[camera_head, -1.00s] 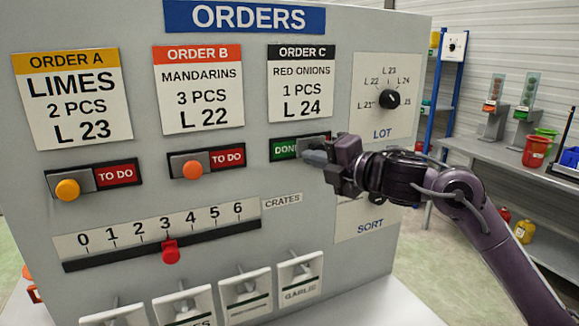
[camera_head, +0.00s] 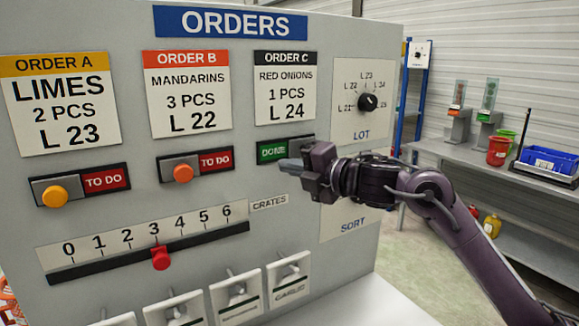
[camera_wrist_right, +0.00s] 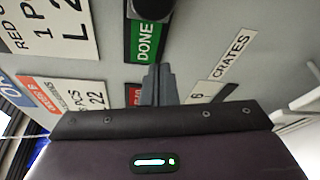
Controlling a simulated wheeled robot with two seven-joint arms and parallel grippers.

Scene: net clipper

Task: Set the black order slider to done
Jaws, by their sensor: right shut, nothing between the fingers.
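The Order C slider is a slot on the orders panel below the black ORDER C card (camera_head: 286,88). Its green DONE label (camera_head: 272,151) shows at the left of the slot, and in the right wrist view the DONE label (camera_wrist_right: 145,42) is also uncovered. The black slider knob (camera_wrist_right: 152,8) shows at the top edge of the wrist view, at the slot's end beyond DONE. In the head view my gripper hides the knob. My right gripper (camera_head: 284,166) is shut and empty, its fingertips just below the DONE label. My left gripper is not in view.
Order A's yellow knob (camera_head: 55,196) and Order B's orange knob (camera_head: 183,173) sit left of their red TO DO labels. A red crates slider (camera_head: 160,257) is at 3. The LOT dial (camera_head: 368,102) is on the right. Shelving (camera_head: 500,160) stands behind.

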